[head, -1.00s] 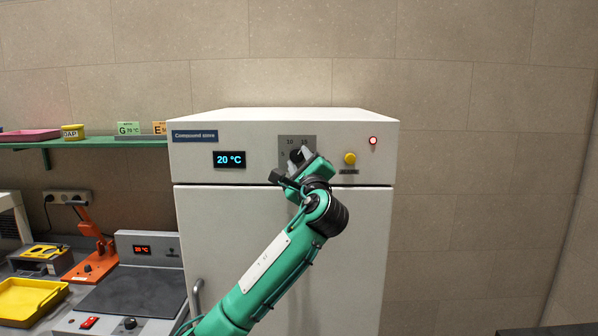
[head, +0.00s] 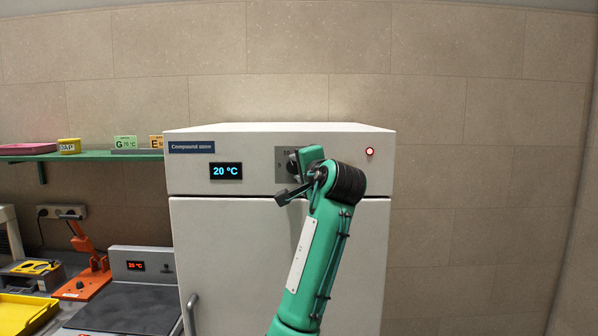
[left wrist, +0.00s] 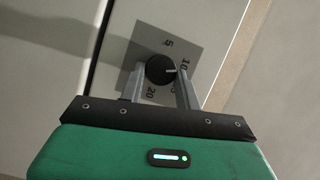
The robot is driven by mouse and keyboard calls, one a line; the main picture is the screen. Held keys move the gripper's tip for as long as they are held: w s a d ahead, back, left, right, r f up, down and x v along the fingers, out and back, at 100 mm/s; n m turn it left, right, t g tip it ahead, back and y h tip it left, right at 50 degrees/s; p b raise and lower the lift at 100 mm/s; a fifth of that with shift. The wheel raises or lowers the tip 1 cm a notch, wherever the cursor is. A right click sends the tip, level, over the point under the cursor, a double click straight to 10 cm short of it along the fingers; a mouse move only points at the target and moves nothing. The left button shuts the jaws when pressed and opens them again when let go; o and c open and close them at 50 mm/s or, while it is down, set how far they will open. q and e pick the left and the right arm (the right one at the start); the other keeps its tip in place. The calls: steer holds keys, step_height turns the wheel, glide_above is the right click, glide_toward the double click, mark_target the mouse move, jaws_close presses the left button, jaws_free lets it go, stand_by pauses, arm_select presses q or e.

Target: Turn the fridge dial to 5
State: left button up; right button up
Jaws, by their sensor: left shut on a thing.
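The fridge (head: 235,260) is a white cabinet labelled "Compound store", with a blue-lit display (head: 226,171) reading 20 °C. Its black round dial (left wrist: 160,70) sits on a grey number plate (left wrist: 143,45) marked 5, 10, 20 and one partly covered number. The dial's white mark points right in the left wrist view, near the 10. My left gripper (left wrist: 159,78) is shut on the dial, one finger on each side. In the head view the gripper (head: 292,168) and wrist hide part of the dial and plate. My right gripper is not in view.
A red lamp (head: 369,151) is at the panel's right. A door handle (head: 191,312) is at the lower left. A hotplate (head: 125,305) and orange stand (head: 85,285) are below. The wall right of the fridge is clear.

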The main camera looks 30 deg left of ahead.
arm_select(q)
steer(key=n+h, duration=0.2)
steer(key=n, duration=0.1)
steer(key=n+h, duration=0.2)
steer(key=n, duration=0.1)
steer(key=n+h+p, duration=0.1)
steer(key=n+h, duration=0.1)
steer(key=n, duration=0.2)
steer(key=shift+s+a+r, duration=0.2)
steer(key=shift+a+r, duration=0.1)
steer(key=shift+a, duration=0.1)
stand_by(0.6)
steer(key=o, duration=1)
steer(key=shift+r+t, duration=0.1)
steer(key=shift+t, duration=0.2)
